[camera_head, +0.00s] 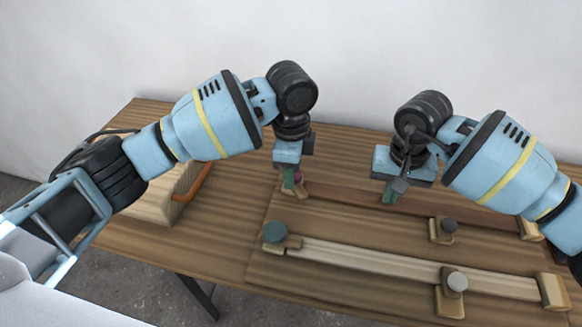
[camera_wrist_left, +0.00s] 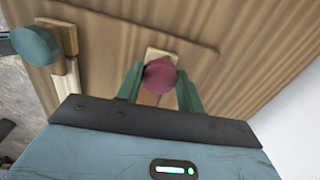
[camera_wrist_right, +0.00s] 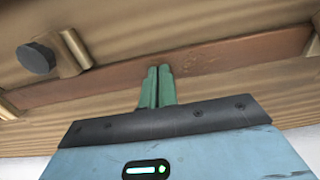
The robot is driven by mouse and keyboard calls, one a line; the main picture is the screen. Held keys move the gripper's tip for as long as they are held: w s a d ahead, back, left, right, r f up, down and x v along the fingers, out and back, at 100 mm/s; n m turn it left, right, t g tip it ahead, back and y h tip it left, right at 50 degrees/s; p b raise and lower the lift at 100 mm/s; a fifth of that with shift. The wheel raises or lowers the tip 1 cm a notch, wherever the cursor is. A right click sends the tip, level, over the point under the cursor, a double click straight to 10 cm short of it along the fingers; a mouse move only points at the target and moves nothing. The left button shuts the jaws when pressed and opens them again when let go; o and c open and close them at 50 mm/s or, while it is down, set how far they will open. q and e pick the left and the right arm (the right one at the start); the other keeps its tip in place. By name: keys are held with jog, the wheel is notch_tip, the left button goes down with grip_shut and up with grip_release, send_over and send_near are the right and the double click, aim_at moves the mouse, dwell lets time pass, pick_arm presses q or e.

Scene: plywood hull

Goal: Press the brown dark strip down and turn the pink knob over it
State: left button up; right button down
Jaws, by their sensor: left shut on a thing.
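The brown dark strip (camera_head: 345,198) lies along the back of the board; it also shows in the right wrist view (camera_wrist_right: 225,60). The pink knob (camera_wrist_left: 159,76) sits on a small wooden block at the strip's left end in the head view (camera_head: 298,176). My left gripper (camera_wrist_left: 160,90) has its green fingers on both sides of the pink knob and is shut on it. My right gripper (camera_head: 390,196) has its fingers together, pointing down at the strip; in the right wrist view its fingertips (camera_wrist_right: 158,70) appear at the strip's face. Contact is hard to tell.
A dark grey knob (camera_head: 449,226) on a block stands by the strip's right part. A wooden box with an orange handle (camera_head: 195,182) stands left.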

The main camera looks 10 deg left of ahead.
pick_arm(q)
jog(key=shift+n, duration=1.4)
jog(key=shift+n, duration=1.4)
jog(key=shift+n, duration=1.4)
jog(key=o, duration=1.1)
jog(key=shift+s, duration=0.1)
jog(key=shift+c, duration=0.2)
